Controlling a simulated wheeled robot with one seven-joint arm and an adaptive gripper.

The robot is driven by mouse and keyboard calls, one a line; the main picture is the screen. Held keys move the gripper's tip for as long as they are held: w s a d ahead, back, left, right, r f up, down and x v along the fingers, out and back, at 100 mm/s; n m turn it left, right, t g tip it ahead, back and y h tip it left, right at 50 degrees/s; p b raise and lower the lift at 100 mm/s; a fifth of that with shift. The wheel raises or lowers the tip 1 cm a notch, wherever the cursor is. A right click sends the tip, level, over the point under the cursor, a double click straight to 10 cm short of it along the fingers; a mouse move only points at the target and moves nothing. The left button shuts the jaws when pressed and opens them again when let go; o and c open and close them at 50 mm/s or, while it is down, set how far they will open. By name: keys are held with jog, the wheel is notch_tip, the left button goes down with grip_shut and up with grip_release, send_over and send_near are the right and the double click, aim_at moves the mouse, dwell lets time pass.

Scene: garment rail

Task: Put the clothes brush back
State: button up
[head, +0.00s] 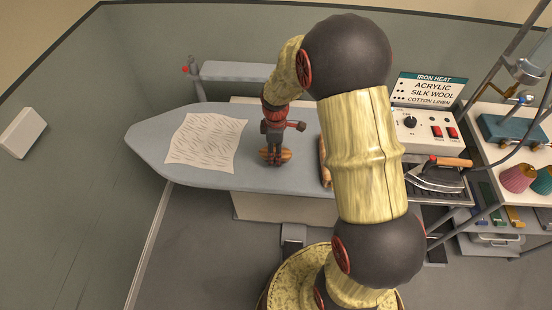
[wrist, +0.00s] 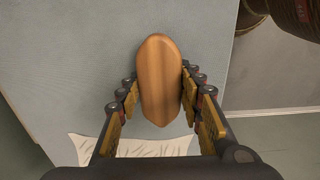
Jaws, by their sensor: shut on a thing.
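The clothes brush (wrist: 160,80) shows its smooth orange-brown wooden back, an elongated oval, in the wrist view. My gripper (wrist: 160,105) is shut on it, with a finger along each long side. In the head view the brush (head: 285,155) shows as small orange-brown edges below my gripper (head: 274,150), over the middle of the grey-blue ironing board (head: 205,175). The brush's underside is hidden, and I cannot tell whether it touches the board.
A wrinkled pale cloth (head: 207,141) lies on the board, left of my gripper. An iron (head: 440,175) stands at the right near a control box (head: 420,130) and a sign (head: 432,88). A rolled brown item (head: 325,165) is partly hidden behind my arm. Thread cones (head: 517,177) stand far right.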

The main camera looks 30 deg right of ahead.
jog(key=shift+f, duration=1.4)
jog(key=shift+f, duration=0.1)
jog(key=o, duration=1.1)
notch_tip(320, 180, up, 12)
jog(key=shift+p, duration=0.75)
jog(key=s+a+r+m+t, duration=0.1)
jog(key=s+a+r+m, duration=0.2)
jog(key=r, duration=0.6)
jog(key=s+a+r+m+t, duration=0.1)
jog(key=s+a+r+m, duration=0.1)
jog(key=s+r, duration=0.2)
jog(key=s+a+r+m+t, duration=0.2)
jog(key=s+a+r+m, duration=0.1)
jog(key=s, duration=0.5)
jog(key=s+a+r+m+t, duration=0.1)
jog(key=s+a+r+m, duration=0.1)
jog(key=s+r, duration=0.3)
jog(key=shift+s+a+m+t, duration=0.2)
jog(key=shift+s+m+t, duration=0.1)
jog(key=shift+s+m, duration=0.4)
